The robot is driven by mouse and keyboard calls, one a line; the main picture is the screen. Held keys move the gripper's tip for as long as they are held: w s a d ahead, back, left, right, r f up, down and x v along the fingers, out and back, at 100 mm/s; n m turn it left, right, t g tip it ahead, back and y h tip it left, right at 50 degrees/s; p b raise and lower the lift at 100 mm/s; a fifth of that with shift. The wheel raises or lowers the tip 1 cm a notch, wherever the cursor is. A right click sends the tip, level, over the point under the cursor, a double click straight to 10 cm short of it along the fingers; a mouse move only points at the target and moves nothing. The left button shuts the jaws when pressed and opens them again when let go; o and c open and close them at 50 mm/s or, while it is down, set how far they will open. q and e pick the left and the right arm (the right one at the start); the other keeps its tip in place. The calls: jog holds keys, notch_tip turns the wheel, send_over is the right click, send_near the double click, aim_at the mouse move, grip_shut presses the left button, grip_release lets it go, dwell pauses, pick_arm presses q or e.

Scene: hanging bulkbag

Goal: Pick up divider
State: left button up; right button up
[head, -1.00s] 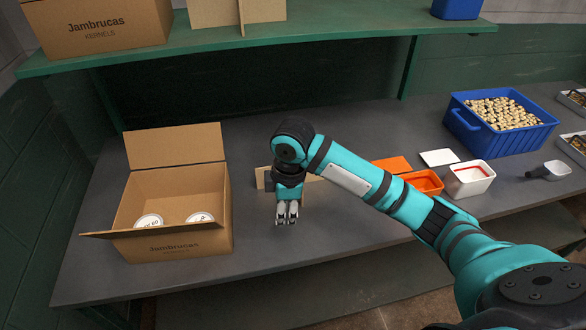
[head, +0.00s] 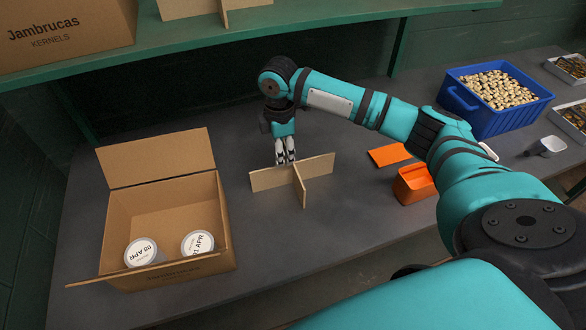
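A cross-shaped cardboard divider (head: 301,184) stands upright on the grey table, right of the open box. My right gripper (head: 285,162) points down at the far side of the divider, close to the top edge of its long panel. Its fingertips look close together, but I cannot tell whether they touch the panel or how far apart they are. The open cardboard box (head: 165,200) stands at the left with two white-lidded containers (head: 141,252) inside. My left gripper is out of view.
A green shelf (head: 250,38) above the table holds a closed box (head: 62,30) and another divider (head: 215,7). An orange tub (head: 413,184), an orange lid (head: 389,155) and a blue bin (head: 462,96) of nuts are at the right. The table between box and divider is clear.

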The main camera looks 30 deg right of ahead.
aim_at(282, 185)
notch_tip(282, 185, down, 3)
jog(key=shift+s+a+f+p, duration=0.1)
jog(key=shift+p, duration=0.3)
jog(key=f, duration=0.1)
jog(key=f+p, duration=0.1)
jog(key=f, duration=0.1)
jog(key=shift+s+a+f, duration=0.1)
jog(key=shift+a+f, duration=0.15)
jog(key=shift+f, duration=0.55)
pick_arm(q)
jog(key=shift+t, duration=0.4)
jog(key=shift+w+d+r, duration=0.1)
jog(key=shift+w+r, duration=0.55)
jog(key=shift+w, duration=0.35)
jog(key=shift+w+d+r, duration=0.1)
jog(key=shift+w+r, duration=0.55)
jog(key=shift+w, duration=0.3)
pick_arm(e)
grip_shut()
